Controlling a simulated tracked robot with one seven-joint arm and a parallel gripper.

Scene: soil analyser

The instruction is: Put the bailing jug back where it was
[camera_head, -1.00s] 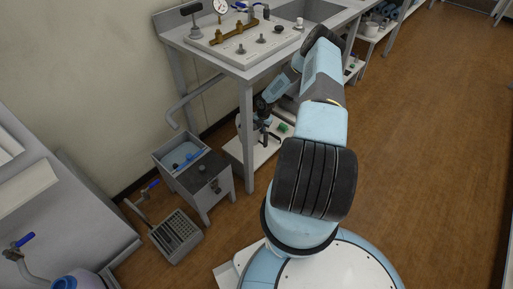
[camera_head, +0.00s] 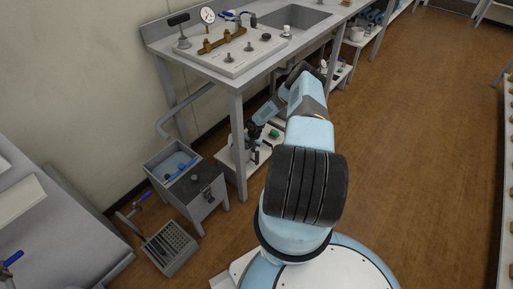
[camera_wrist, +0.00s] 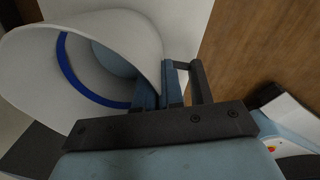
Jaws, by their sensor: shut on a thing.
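The bailing jug (camera_wrist: 110,22) fills the upper left of the wrist view. It is a white, wide-mouthed vessel, tilted, with its opening toward the camera and a blue ring inside. My gripper (camera_wrist: 158,88) is shut at the jug's right side; the exact grip on wall or handle is hard to tell. In the head view my gripper (camera_head: 256,142) is low under the bench, over the white lower shelf (camera_head: 233,168). The jug cannot be made out clearly there.
The bench (camera_head: 225,80) with gauge and valves stands above my arm, its front leg (camera_head: 239,145) close by my gripper. A grey tank with water (camera_head: 172,162) and a slotted grey box (camera_head: 172,246) stand left. The brown floor at right is clear.

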